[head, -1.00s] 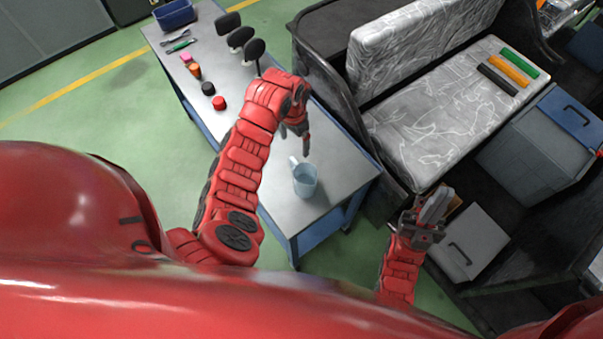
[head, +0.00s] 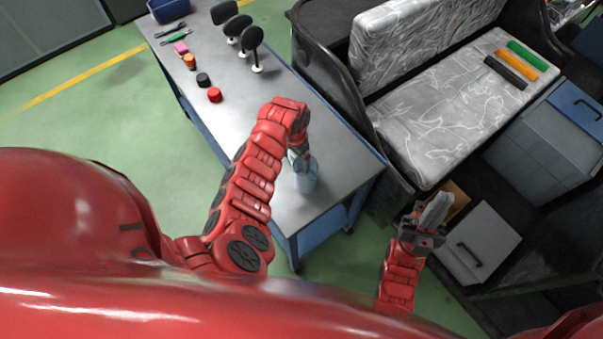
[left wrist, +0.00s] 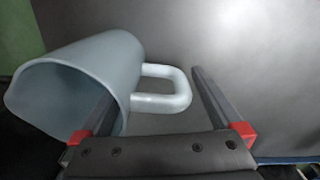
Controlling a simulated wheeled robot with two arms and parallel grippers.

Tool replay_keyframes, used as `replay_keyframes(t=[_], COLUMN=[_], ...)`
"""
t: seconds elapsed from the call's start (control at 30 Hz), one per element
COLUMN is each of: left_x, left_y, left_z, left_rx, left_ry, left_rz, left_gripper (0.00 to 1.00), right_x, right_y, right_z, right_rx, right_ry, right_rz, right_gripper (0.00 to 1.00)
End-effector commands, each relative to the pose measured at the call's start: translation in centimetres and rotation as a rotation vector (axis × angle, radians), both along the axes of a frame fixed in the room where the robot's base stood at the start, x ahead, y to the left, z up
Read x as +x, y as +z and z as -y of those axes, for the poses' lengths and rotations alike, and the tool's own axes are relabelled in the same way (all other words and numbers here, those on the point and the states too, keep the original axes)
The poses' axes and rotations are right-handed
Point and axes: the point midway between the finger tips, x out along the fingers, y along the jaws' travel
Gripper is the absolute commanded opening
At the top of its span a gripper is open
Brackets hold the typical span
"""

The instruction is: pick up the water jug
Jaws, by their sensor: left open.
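The pale blue-grey water jug (head: 306,182) stands near the front end of the metal table (head: 270,95). My left gripper (head: 300,160) is over it and hides part of its top. In the left wrist view the jug (left wrist: 85,70) fills the left side, with its handle (left wrist: 178,88) pointing right. The open jaws (left wrist: 152,85) straddle the handle and the near jug wall. The left finger appears to reach into the jug's mouth; the right finger is beyond the handle, apart from it. My right gripper (head: 433,212) is away to the right, empty, its jaw state unclear.
Red (head: 214,95) and black (head: 203,79) round items, tools and a blue bin (head: 168,10) lie farther back on the table. Black upright pieces (head: 251,45) stand along its right edge. A vehicle with a plastic-covered seat (head: 440,120) is close on the right.

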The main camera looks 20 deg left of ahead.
Motion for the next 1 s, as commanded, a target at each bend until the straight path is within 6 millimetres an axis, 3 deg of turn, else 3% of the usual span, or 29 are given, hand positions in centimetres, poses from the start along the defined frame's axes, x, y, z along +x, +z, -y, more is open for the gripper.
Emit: replay_keyframes(t=[0.07,0.3,0.83,1.0], left_x=[-0.04,0.00,0.00,0.00], left_y=[-1.39,-1.19,-1.19,-1.18], left_z=[0.03,-0.01,-0.01,-0.01], left_rx=[0.000,0.000,0.000,0.000], left_ry=[0.000,0.000,0.000,0.000], left_rz=[-0.001,0.000,0.001,0.001], left_gripper=[1.00,0.98,0.03,0.00], right_x=[0.00,0.00,0.00,0.00], right_y=[-1.12,-0.84,-0.84,-0.85], right_z=[-0.01,0.00,0.00,0.00], right_rx=[0.000,0.000,0.000,0.000], right_ry=[0.000,0.000,0.000,0.000], right_rz=[0.000,0.000,0.000,0.000], right_gripper=[0.00,0.00,0.00,0.00])
